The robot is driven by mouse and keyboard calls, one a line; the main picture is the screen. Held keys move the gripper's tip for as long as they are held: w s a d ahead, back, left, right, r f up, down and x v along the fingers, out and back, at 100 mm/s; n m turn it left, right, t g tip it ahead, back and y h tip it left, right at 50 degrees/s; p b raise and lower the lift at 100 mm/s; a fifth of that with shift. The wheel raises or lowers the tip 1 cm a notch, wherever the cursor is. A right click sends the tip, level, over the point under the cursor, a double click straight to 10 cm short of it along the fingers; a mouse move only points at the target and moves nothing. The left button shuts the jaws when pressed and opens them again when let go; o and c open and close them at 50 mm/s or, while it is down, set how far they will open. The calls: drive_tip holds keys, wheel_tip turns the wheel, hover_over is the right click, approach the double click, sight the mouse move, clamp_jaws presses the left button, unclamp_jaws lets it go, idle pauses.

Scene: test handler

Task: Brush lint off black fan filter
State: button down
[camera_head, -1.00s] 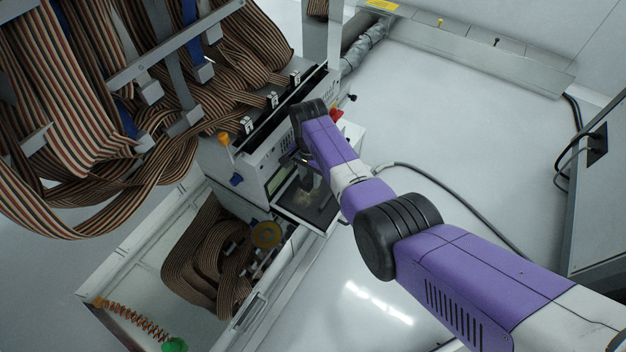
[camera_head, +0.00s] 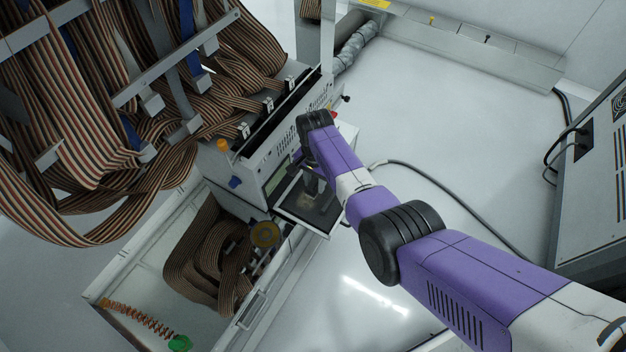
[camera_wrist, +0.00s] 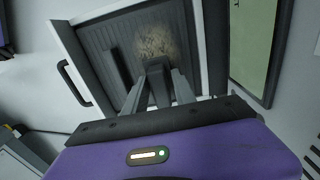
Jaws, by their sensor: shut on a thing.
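The black fan filter (camera_wrist: 98,38) is a dark ridged panel in a pale frame, tilted in the wrist view. In the head view the filter (camera_head: 322,213) shows partly, below my wrist. A fuzzy beige lint patch (camera_wrist: 157,36) lies on its upper middle. My gripper (camera_wrist: 157,88) is shut on a dark grey piece (camera_wrist: 158,76), likely the brush, whose far end is at the lower edge of the lint. I cannot tell whether it touches the filter. In the head view my gripper (camera_head: 311,184) is over the filter, partly hidden by my wrist.
Striped ribbon cables (camera_head: 60,130) hang at the upper left beside the white handler (camera_head: 268,150). An open bin (camera_head: 140,275) holds more cable and an orange coil. A black cable (camera_head: 440,180) crosses the floor, and a cabinet (camera_head: 590,210) stands right.

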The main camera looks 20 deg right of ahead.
drive_tip(key=shift+w+a+f+b, duration=0.2)
drive_tip(key=shift+w+a+b, duration=0.2)
drive_tip(key=shift+w+b, duration=0.3)
drive_tip(key=shift+w+a+r+b, duration=0.2)
drive_tip(key=shift+w+a+b, duration=0.3)
drive_tip(key=shift+b, duration=0.1)
drive_tip(key=shift+s+d+r+p, duration=0.15)
drive_tip(key=shift+s+d+p, duration=0.25)
drive_tip(key=shift+p, duration=0.25)
drive_tip(key=shift+s+d+f+p, duration=0.2)
drive_tip(key=shift+s+d+p, duration=0.05)
drive_tip(key=shift+s+p, duration=0.2)
drive_tip(key=shift+s+d+p, duration=0.3)
drive_tip(key=shift+s+p, duration=0.2)
drive_tip(key=shift+p, duration=0.2)
drive_tip(key=shift+w+a+f+b, duration=0.15)
drive_tip(key=shift+w+b, duration=0.1)
drive_tip(key=shift+b, duration=0.2)
drive_tip(key=shift+w+a+r+b, duration=0.2)
drive_tip(key=shift+w+a+b, duration=0.25)
drive_tip(key=shift+w+b, duration=0.2)
drive_tip(key=shift+w+a+b, duration=0.35)
drive_tip(key=shift+w+b, duration=0.15)
drive_tip(key=shift+b, duration=0.2)
drive_tip(key=s+p, duration=0.1)
drive_tip(key=p, duration=0.2)
drive_tip(key=shift+s+d+r, duration=0.1)
drive_tip(key=shift+s+d, duration=0.05)
drive_tip(key=shift+s, duration=0.4)
drive_tip(key=shift+s, duration=0.1)
